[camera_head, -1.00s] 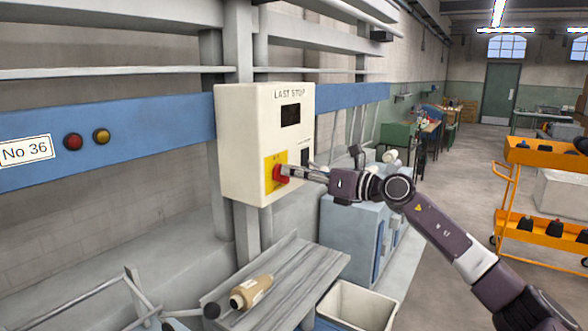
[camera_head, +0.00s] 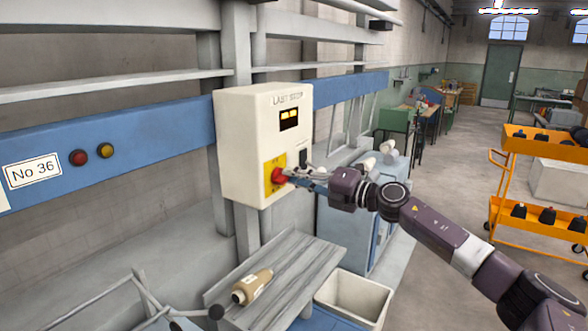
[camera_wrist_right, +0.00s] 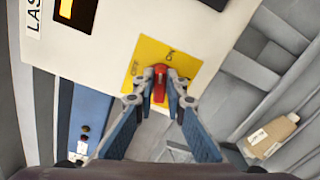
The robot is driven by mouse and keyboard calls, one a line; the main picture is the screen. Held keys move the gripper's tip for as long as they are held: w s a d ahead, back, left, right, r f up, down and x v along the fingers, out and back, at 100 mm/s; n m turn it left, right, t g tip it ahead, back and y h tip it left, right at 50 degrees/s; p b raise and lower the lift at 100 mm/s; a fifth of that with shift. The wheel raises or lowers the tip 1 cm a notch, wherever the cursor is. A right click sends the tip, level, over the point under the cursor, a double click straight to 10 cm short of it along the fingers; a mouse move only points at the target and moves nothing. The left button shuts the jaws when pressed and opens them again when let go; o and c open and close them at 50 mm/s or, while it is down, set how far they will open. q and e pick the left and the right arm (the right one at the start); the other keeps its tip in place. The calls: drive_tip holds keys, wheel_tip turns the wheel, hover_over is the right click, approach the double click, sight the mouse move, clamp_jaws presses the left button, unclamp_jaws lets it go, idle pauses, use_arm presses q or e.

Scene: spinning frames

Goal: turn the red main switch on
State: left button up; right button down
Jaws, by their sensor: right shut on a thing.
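The red main switch (camera_head: 279,175) sits on a yellow plate (camera_head: 268,165) low on the cream control box (camera_head: 240,150), which is marked LAST STOP. My right gripper (camera_head: 289,175) is at the switch. In the right wrist view the red switch (camera_wrist_right: 160,82) stands between the fingertips of my right gripper (camera_wrist_right: 160,100), which is shut on it. The box's display (camera_head: 289,118) is lit orange. My left gripper is not in view.
A blue beam with a No 36 sign (camera_head: 33,171) runs behind the box. Below are a grey bench (camera_head: 285,285) with a tan bobbin (camera_head: 252,286) and a pale bin (camera_head: 355,297). An orange trolley (camera_head: 545,160) stands at right. The floor between is clear.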

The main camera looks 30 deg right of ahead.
drive_tip(key=shift+d+f+m+p, duration=0.1)
drive_tip(key=shift+m+p, duration=1.15)
drive_tip(key=shift+m, duration=0.75)
drive_tip(key=shift+f, duration=0.1)
drive_tip(key=c, duration=2)
unclamp_jaws()
drive_tip(key=shift+o, duration=0.2)
drive_tip(key=v, duration=1.2)
drive_tip(key=shift+d+f, duration=0.1)
